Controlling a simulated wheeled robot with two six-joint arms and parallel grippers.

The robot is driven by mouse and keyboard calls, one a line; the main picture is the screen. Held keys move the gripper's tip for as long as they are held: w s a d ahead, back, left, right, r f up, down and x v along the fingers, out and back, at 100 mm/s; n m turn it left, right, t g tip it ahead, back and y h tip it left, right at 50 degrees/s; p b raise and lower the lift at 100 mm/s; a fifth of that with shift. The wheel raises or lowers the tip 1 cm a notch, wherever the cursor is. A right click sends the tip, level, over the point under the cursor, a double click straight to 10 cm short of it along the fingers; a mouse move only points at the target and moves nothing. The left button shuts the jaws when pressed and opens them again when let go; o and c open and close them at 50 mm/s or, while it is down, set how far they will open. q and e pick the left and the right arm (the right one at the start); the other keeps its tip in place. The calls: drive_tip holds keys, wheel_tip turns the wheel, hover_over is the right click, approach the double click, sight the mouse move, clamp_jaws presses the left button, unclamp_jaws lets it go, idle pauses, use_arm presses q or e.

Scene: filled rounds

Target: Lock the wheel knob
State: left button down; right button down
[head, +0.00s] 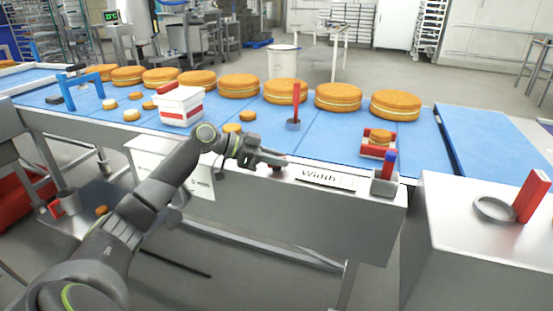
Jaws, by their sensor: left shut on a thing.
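My left gripper (270,159) reaches in from the left to the front side of the conveyor, just left of the label reading "Width" (322,178). It is shut on a small dark knob (277,168) at the conveyor's front rail, which I take to be the wheel knob. The fingers hide most of the knob, so its shape and any lock mark cannot be made out. My right gripper is not in view.
The blue conveyor (340,135) carries several round cakes (285,91), a white tub (181,106) and a red stick in a blue ring (295,108). A grey holder (384,183) stands right of the label. A metal cabinet (460,230) stands at right.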

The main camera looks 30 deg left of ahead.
use_arm(q)
drive_tip(key=c, duration=1.3)
unclamp_jaws()
drive_tip(key=b+v, duration=0.1)
drive_tip(key=v, duration=1.6)
drive_tip(key=shift+s+a, duration=0.1)
drive_tip(key=shift+a, duration=0.05)
